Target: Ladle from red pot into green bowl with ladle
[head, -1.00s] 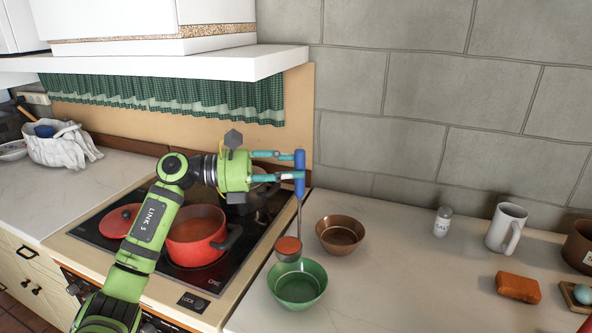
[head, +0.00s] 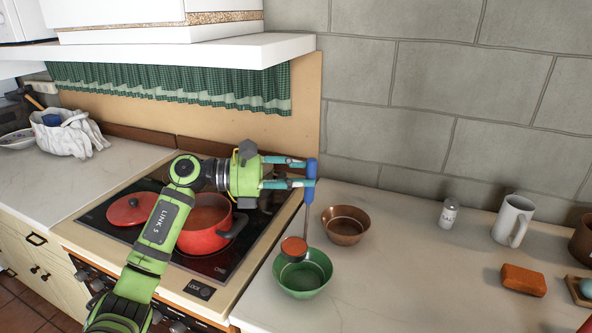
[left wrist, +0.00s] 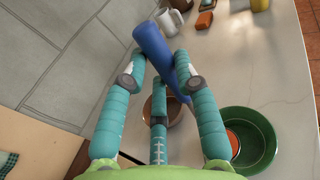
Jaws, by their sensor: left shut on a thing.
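My left gripper (head: 308,172) is shut on the blue handle of the ladle (head: 310,184); the handle also shows between the fingers in the left wrist view (left wrist: 153,43). The ladle hangs nearly upright. Its cup (head: 294,248), with orange-red contents, is over the left rear part of the green bowl (head: 303,285). I cannot tell whether the cup touches the bowl. In the left wrist view the green bowl (left wrist: 262,160) is at lower right, with the orange-red cup showing at its left side. The red pot (head: 204,240) stands on the hob with reddish-brown contents, partly behind my arm.
A brown bowl (head: 345,226) stands just behind the green bowl. The red lid (head: 130,209) lies on the hob. A salt shaker (head: 448,214), white mug (head: 512,222) and orange block (head: 523,280) are at right. Counter between them and the bowls is clear.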

